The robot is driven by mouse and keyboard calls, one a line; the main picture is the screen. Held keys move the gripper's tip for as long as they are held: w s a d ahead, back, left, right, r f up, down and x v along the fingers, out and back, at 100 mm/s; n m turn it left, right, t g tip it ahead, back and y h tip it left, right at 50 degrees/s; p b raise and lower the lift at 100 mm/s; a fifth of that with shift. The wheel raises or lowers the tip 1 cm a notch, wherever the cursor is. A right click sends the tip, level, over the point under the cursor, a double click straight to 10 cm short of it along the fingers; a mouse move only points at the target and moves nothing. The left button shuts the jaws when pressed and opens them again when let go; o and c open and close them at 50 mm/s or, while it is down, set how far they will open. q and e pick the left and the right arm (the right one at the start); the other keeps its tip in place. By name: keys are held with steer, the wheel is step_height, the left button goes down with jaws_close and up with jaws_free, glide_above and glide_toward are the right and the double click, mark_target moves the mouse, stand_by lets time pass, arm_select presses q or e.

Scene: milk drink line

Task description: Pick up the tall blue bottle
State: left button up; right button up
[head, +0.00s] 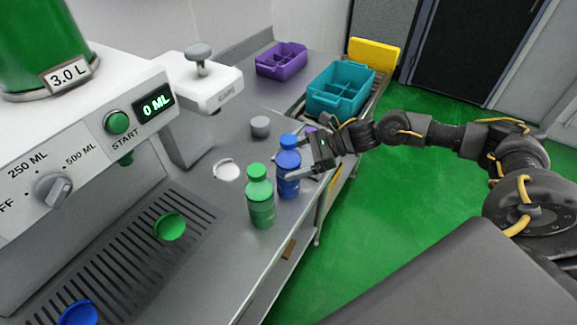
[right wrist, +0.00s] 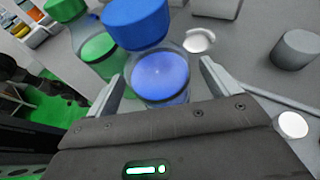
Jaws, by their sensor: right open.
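The tall blue bottle (head: 288,168) stands upright on the grey counter, just right of and behind a green bottle (head: 260,197). Its blue cap is on. My right gripper (head: 312,170) is open at the blue bottle's right side. In the right wrist view, the blue bottle (right wrist: 160,75) stands between the two spread fingers (right wrist: 160,85), with a gap visible near the right finger. Whether the left finger touches it I cannot tell. The green bottle (right wrist: 100,52) is close beside the left finger. My left gripper is not in view.
A filling machine (head: 85,125) with a drip grate (head: 130,262) is at left. A grey cylinder (head: 260,126) and a round white disc (head: 227,170) are on the counter. A purple crate (head: 281,60) and a teal crate (head: 341,88) stand farther back. The counter's front edge is close to the bottles.

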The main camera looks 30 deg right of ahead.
steer(key=shift+x, duration=0.8)
steer(key=shift+d, duration=0.1)
steer(key=shift+s, duration=0.1)
steer(key=shift+c, duration=0.4)
steer(key=c, duration=1.4)
